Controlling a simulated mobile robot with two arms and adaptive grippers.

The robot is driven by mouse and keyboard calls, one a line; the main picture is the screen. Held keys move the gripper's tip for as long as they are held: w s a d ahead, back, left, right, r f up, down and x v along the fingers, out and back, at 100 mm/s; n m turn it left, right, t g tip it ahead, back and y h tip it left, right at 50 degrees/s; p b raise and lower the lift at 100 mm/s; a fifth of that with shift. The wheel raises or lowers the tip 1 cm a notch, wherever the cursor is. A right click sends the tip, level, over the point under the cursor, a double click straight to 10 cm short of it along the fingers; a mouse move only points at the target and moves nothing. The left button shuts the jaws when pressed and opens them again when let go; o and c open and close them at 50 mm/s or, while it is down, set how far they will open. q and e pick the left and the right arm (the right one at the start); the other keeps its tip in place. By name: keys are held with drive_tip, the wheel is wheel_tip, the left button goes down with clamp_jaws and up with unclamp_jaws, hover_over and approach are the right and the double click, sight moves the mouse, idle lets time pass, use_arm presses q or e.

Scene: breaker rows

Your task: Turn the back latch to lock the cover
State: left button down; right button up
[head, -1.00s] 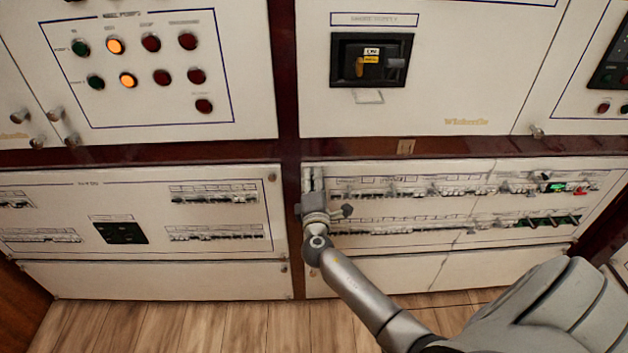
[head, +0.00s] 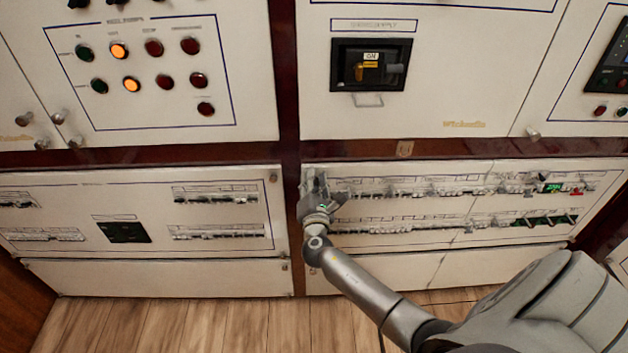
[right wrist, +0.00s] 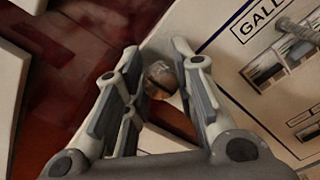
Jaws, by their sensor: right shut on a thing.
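The white breaker cover (head: 400,208) with two rows of breakers is at the lower right in the head view. Part of it shows in the right wrist view (right wrist: 222,52), with printed lettering. My right gripper (head: 314,177) is at the cover's upper left corner. In the right wrist view, a small round metallic latch (right wrist: 162,80) lies between the fingers of my right gripper (right wrist: 157,58), at the cover's edge. The gripper is shut on it. In the head view the gripper hides this latch. My left gripper is not in view.
A dark red frame post (head: 288,120) stands just left of my right gripper. Another breaker panel (head: 60,210) is left of it. Above are panels with lit buttons (head: 119,51) and a recessed black switch (head: 372,65). The wooden floor (head: 200,322) is clear.

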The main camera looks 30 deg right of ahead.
idle(0.5)
drive_tip(key=o, duration=1.1)
drive_tip(key=shift+c, duration=0.2)
drive_tip(key=v, duration=1.2)
drive_tip(key=shift+f, duration=0.1)
